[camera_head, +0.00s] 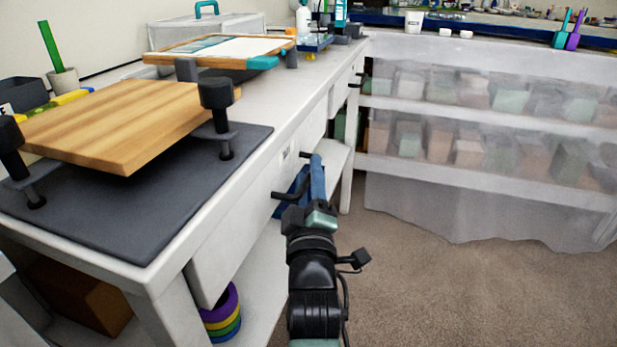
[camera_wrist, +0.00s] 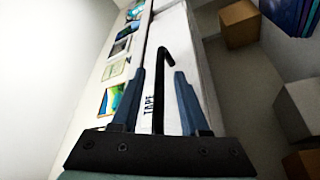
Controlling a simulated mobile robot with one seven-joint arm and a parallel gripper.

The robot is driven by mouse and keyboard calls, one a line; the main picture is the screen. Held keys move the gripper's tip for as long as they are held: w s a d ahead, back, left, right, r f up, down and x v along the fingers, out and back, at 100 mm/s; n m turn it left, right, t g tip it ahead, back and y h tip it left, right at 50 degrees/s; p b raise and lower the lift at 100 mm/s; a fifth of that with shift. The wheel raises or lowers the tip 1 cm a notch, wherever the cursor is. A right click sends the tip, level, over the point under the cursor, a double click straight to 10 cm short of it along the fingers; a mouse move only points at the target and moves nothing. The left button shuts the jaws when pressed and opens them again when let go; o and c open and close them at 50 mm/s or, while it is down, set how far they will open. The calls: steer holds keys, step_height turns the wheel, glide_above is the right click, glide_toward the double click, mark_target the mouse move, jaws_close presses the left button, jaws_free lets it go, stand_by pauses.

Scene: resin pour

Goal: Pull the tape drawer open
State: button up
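The tape drawer (camera_head: 239,228) is a white front under the workbench top and looks closed. In the wrist view its white face (camera_wrist: 172,112) carries the word TAPE. Its black bar handle (camera_head: 282,195) stands out from the front; in the wrist view the handle (camera_wrist: 165,58) runs lengthwise and bends at its far end. My gripper (camera_head: 317,172) is at the handle, its blue fingers hiding part of it. In the wrist view my gripper (camera_wrist: 161,73) is open, with the handle showing between the two fingers. I cannot tell whether either finger touches it.
A wooden board (camera_head: 115,125) lies over a dark mat (camera_head: 110,215) on the bench, between black clamps. Coloured tape rolls (camera_head: 222,313) sit on the lower shelf. Shelves of bins (camera_head: 480,130) stand behind at right. The carpet (camera_head: 450,295) at right is clear.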

jaws_close()
stand_by(1.3)
